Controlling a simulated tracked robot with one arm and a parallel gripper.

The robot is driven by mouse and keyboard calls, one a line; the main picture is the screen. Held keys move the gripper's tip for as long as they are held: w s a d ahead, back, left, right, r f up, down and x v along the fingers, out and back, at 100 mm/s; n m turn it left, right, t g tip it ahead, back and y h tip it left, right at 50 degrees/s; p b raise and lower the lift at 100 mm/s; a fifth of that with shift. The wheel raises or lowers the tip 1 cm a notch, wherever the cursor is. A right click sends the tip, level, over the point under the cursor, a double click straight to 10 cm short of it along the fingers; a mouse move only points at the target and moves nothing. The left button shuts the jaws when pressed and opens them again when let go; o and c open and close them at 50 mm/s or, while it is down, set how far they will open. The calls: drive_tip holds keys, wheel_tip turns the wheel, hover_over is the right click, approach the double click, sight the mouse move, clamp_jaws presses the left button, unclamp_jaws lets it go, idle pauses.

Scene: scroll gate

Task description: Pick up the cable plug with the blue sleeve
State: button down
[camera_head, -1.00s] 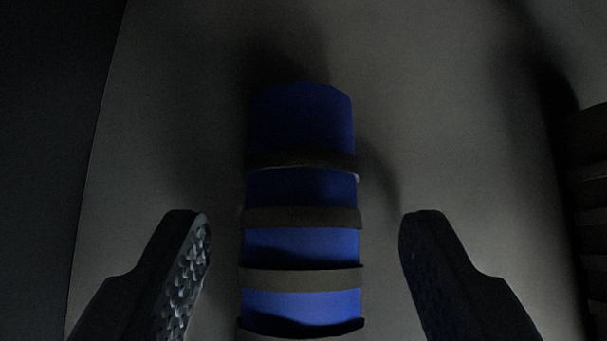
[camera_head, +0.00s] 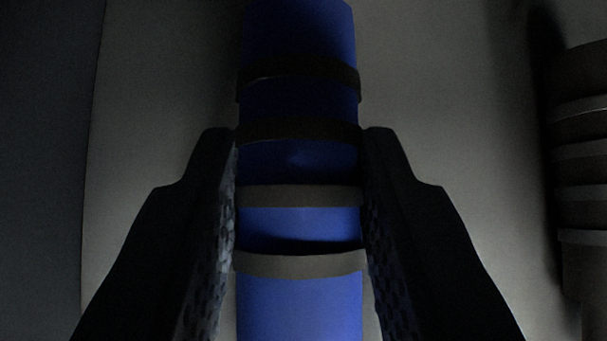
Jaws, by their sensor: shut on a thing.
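The cable plug with the blue sleeve (camera_head: 300,222) runs up the middle of the head camera view, blue with several dark grey bands around it. My gripper (camera_head: 300,145) is shut on it, with one textured finger against its left side and the other against its right side. The fingertips lie level with one of the upper bands. The plug's far end shows near the top edge of the view, and its near end runs out of the bottom edge.
A pale grey surface (camera_head: 440,90) lies behind the plug. A dark ribbed object (camera_head: 585,165) stands at the right edge, apart from my gripper. A dark area (camera_head: 45,150) borders the surface on the left. The light is dim.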

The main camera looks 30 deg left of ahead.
wheel_tip(320, 180, up, 2)
drive_tip(key=shift+r+p, duration=0.25)
drive_tip(key=shift+p, duration=0.15)
drive_tip(key=s+d+p, duration=0.1)
drive_tip(key=s+d, duration=0.9)
drive_tip(key=s, duration=0.5)
drive_tip(key=shift+p, duration=0.3)
drive_tip(key=shift+f, duration=0.1)
